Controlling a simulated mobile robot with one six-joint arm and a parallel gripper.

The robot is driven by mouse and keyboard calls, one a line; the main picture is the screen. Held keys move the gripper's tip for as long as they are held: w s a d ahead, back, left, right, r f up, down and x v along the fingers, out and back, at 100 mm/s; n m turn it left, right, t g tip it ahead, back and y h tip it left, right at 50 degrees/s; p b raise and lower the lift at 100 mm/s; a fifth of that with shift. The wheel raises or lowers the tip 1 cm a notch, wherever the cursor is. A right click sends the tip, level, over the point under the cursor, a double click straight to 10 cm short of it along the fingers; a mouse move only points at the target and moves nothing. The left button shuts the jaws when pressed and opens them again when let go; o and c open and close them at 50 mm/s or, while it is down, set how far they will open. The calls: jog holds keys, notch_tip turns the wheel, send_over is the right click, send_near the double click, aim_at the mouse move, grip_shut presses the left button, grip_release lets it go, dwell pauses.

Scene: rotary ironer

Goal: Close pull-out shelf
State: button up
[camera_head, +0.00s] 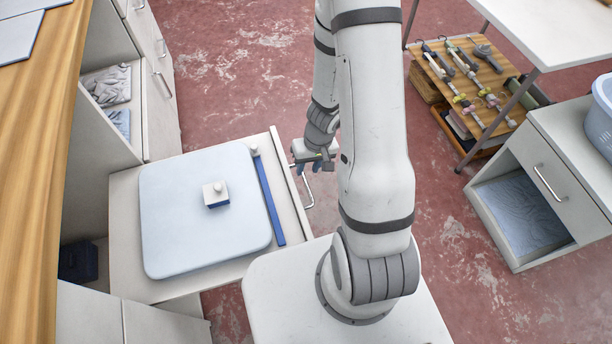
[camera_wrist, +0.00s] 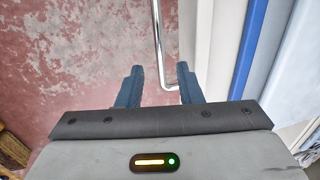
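The pull-out shelf (camera_head: 124,212) is drawn out of the wooden-topped cabinet on the left in the head view. Its front panel carries a metal bar handle (camera_head: 309,190), which also shows in the wrist view (camera_wrist: 158,45). My gripper (camera_head: 312,166) is at the front panel, close to the handle. In the wrist view my gripper (camera_wrist: 158,80) has its two blue-grey fingers apart, with the handle's lower end appearing between them near the right finger. I cannot tell whether the handle touches a finger.
A pale blue pad (camera_head: 165,235) lies on the shelf with a small white-and-blue block (camera_head: 215,195) on it. A blue strip (camera_head: 268,200) lies beside the pad. A white cabinet (camera_head: 540,140) and a tool cart (camera_head: 470,75) stand right. Red floor is clear between.

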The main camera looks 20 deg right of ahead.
aim_at(305, 178)
jog(key=shift+a+f+b, duration=0.2)
jog(key=shift+f+b, duration=0.2)
jog(key=shift+f, duration=0.45)
jog(key=shift+a+f+b, duration=0.15)
jog(key=shift+f+b, duration=0.25)
jog(key=shift+f, duration=0.45)
jog(key=shift+c, duration=0.5)
grip_shut()
